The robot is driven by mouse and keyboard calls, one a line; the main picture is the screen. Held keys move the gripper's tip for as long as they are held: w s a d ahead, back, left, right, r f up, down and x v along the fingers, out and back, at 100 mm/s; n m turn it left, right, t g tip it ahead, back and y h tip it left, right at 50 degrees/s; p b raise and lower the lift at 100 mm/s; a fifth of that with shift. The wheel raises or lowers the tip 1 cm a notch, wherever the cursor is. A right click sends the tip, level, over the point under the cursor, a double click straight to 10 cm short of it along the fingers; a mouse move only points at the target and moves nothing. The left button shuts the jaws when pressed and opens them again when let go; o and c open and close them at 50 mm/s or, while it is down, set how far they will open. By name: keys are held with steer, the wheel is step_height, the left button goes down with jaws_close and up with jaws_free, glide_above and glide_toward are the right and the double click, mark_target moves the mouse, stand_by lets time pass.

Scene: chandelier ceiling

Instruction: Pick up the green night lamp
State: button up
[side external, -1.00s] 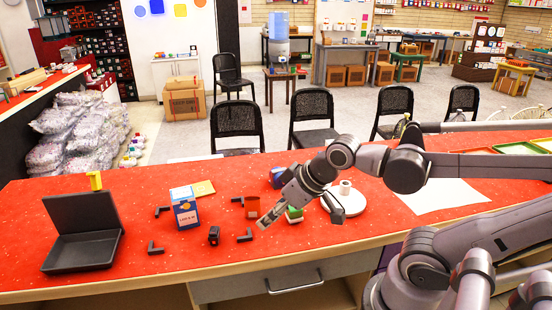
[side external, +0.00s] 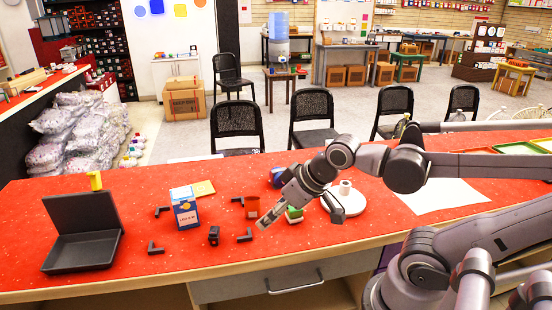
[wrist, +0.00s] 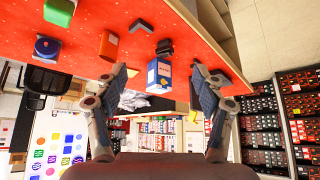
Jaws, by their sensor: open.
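A small green object (side external: 294,214), which looks like the green night lamp, sits on the red counter, partly hidden behind my gripper in the side view. In the wrist view, a green object with a pale face (wrist: 59,12) is at the top left, cut by the frame edge. My gripper (side external: 266,222) is above the counter, just left of and in front of the green object in the side view. Its two fingers (wrist: 160,78) are spread wide in the wrist view, with nothing held between them. The green object lies outside the finger gap.
A blue-and-white box (side external: 186,212), a reddish cup (side external: 252,207), a small black object (side external: 214,236) and black brackets (side external: 156,247) stand left of my gripper. A round white base (side external: 346,203) is close on the right. A black open case (side external: 80,250) stands far left.

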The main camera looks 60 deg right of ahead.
steer(key=w+d+m+g+h, duration=0.1)
steer(key=w+d+m+g, duration=0.25)
steer(key=d, duration=0.55)
steer(key=m+g, duration=0.2)
steer(key=m, duration=0.3)
glide_above(294, 213)
steer(key=d, duration=0.2)
steer(key=shift+n, duration=0.25)
steer(key=f, duration=0.4)
steer(key=shift+w+a+f, duration=0.1)
steer(key=shift+a, duration=0.1)
steer(key=f, duration=0.5)
steer(key=shift+w+d, duration=0.3)
steer(key=shift+w+f, duration=0.15)
steer(key=shift+f, duration=2.7)
steer(key=c, duration=1.2)
